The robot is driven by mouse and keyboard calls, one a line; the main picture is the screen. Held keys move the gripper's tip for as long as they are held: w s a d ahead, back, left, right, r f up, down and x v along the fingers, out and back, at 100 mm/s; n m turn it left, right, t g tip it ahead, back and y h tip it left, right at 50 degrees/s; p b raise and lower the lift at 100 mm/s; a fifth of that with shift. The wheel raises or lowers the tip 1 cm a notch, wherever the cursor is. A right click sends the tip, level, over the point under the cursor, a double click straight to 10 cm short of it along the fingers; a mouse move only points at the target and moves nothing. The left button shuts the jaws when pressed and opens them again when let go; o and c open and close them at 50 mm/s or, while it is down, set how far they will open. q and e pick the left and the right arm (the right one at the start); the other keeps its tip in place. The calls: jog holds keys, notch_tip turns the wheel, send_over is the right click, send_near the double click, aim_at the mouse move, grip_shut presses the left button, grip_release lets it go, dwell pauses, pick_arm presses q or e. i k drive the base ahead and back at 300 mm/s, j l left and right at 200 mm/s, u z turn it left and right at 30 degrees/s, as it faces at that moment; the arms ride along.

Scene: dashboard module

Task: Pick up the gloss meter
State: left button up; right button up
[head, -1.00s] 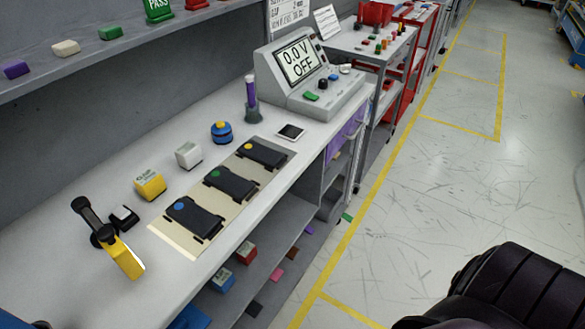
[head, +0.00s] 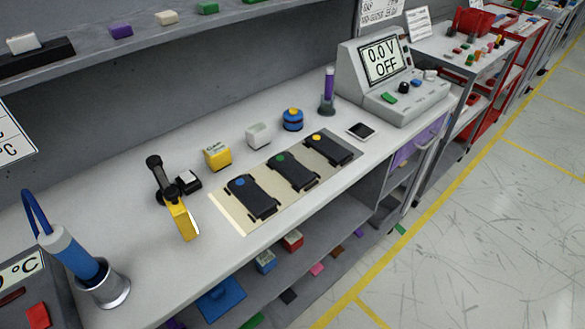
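No object here carries a label I can read for certain as the gloss meter. A small yellow box (head: 217,156) with dark lettering too small to read stands on the bench, left of a small white-grey box (head: 258,135). A black-and-yellow hand tool (head: 177,205) stands nearer the front left, beside a small black block with a white top (head: 188,181). Neither of my grippers shows in the head view.
A beige mat (head: 228,217) holds three black modules with blue, green and yellow dots. A blue-handled tool (head: 75,255) stands in a metal holder at front left. A tester (head: 395,80) reads 0.0 V OFF at the back right. A shelf (head: 120,55) runs above the bench.

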aim_at(258, 135)
jog(key=u, duration=0.25)
jog(key=l+u, duration=0.25)
jog(key=u, duration=0.15)
jog(key=k+l+u, duration=0.15)
jog(key=u, duration=0.25)
jog(key=k+l+u, duration=0.1)
jog(key=l+u, duration=0.25)
jog(key=k+l+u, duration=0.1)
jog(key=u, duration=0.3)
jog(key=k+l, duration=0.3)
